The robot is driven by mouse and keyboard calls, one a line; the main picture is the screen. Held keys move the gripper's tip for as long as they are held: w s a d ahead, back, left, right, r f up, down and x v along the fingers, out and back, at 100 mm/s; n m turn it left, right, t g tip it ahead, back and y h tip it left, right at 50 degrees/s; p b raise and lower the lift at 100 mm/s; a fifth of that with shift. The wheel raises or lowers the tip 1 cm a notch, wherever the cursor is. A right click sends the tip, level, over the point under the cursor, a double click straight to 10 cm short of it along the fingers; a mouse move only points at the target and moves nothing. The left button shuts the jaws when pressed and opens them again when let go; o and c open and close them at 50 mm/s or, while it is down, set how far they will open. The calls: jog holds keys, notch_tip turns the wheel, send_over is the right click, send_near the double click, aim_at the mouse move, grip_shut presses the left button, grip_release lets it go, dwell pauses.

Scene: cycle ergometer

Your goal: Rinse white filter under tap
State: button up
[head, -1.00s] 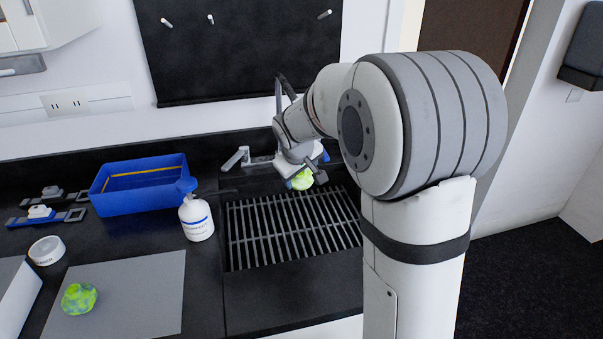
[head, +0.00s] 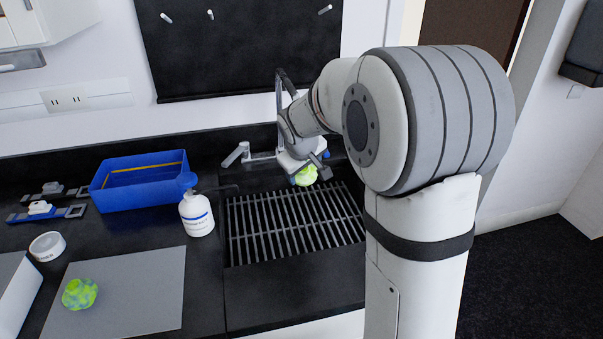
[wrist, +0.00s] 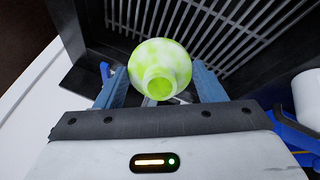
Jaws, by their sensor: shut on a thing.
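My gripper (head: 305,166) is shut on a rounded, necked piece, pale yellow-green with whitish patches. I take it to be the filter (head: 306,177), although it is not plain white. In the wrist view the filter (wrist: 160,68) sits between the two blue-grey fingers, its open neck facing the camera. It is held above the slatted sink grate (head: 285,225). The tap (head: 279,105) rises behind my wrist, its spout partly hidden by my arm. Its grey lever (head: 235,155) stands left of my gripper. I cannot make out any running water.
A white bottle with a blue cap (head: 196,214) stands left of the grate. A blue tub (head: 140,190) is farther left. A second blue-and-green marbled piece (head: 79,293) lies on a grey mat (head: 140,290). A white round container (head: 47,246) stands behind the mat. The front of the sink area is clear.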

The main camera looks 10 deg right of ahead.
jog(key=shift+w+a, duration=0.1)
jog(key=shift+a, duration=0.3)
jog(key=shift+d, duration=0.15)
jog(key=shift+s+d, duration=0.2)
jog(key=shift+d, duration=0.25)
jog(key=s+a+b, duration=0.2)
jog(key=s+b, duration=0.1)
jog(key=s, duration=0.4)
jog(key=shift+s+a, duration=0.3)
jog(key=shift+a, duration=0.05)
dwell(1.4)
